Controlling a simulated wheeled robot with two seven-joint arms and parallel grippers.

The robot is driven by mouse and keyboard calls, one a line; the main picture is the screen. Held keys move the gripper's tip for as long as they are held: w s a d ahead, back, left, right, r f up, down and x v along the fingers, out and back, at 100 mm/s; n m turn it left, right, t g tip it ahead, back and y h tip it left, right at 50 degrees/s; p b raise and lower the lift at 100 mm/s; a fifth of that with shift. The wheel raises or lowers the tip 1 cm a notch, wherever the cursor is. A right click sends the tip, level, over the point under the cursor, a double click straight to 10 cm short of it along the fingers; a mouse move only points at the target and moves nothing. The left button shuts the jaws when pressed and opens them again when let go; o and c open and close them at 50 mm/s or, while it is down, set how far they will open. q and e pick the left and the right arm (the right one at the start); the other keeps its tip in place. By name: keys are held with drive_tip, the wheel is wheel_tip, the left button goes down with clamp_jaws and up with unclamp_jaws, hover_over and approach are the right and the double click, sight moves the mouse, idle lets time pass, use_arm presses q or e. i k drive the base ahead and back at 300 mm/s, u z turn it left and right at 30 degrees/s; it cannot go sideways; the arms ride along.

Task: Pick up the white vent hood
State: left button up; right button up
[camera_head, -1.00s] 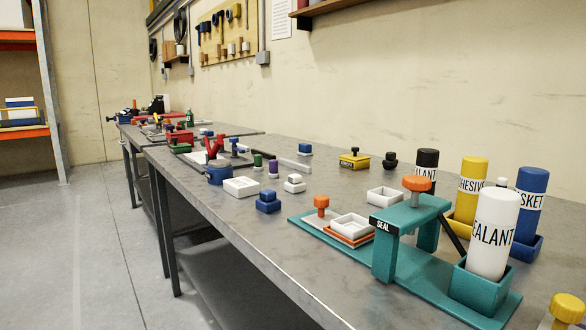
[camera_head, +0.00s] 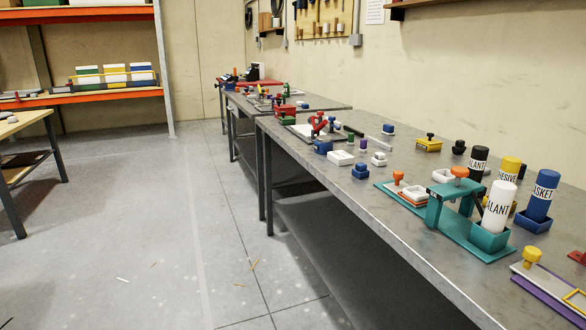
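No gripper of mine shows in the head view. I cannot tell for sure which white part is the vent hood. A white part with a knob on top (camera_head: 379,160) stands on the metal workbench (camera_head: 400,222). A low white open box (camera_head: 341,158) sits to its left. A white square frame (camera_head: 411,192) sits on an orange base beside the teal press (camera_head: 449,208). Another white tray (camera_head: 442,176) lies behind the press, partly hidden.
A blue knobbed block (camera_head: 360,172) is near the bench edge. Open floor (camera_head: 140,240) lies left. A wooden table (camera_head: 22,124) and an orange rack (camera_head: 90,98) stand beyond.

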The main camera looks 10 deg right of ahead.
sight(380, 159)
drive_tip(key=z, duration=0.45)
drive_tip(key=k, duration=0.3)
drive_tip(key=u, duration=1.55)
drive_tip(key=i, duration=2.6)
drive_tip(key=z, duration=1.4)
drive_tip(key=i, duration=1.3)
drive_tip(key=z, duration=1.4)
